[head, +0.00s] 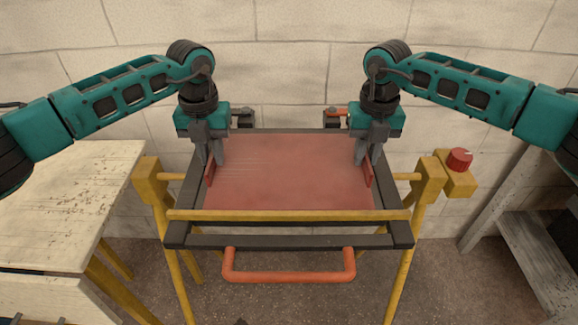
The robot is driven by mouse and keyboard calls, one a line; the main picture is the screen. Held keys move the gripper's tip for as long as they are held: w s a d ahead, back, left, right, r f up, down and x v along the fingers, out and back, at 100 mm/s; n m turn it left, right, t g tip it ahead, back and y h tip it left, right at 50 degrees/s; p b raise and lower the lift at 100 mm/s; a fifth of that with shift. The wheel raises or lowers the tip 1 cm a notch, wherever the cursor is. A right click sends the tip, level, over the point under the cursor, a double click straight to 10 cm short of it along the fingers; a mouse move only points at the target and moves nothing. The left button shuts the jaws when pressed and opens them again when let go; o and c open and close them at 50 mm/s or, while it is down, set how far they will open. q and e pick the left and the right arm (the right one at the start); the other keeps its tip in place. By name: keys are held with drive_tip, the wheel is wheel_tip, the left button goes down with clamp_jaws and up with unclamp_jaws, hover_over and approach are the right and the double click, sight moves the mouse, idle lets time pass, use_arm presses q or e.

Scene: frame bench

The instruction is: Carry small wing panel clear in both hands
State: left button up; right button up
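The small wing panel (290,172) is a flat dull-red sheet with an upright lip on its left and right sides. It is level, within the outline of a dark frame on yellow legs (290,240). Whether it rests on the frame or is slightly above it, I cannot tell. My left gripper (211,160) points down at the left lip, one finger on each side, and appears shut on it. My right gripper (368,160) does the same at the right lip. The fingertips partly hide the lips.
A yellow bar (290,215) crosses the frame's front, with an orange handle (290,278) below. A red knob (460,159) is on a yellow box at right. A worn table (60,200) stands left, a grey wooden stand (535,230) right. A block wall is close behind.

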use_arm(q)
clamp_jaws()
use_arm(e)
clamp_jaws()
idle(0.5)
use_arm(q)
drive_tip(key=shift+r, duration=0.15)
use_arm(e)
drive_tip(key=shift+r, duration=0.1)
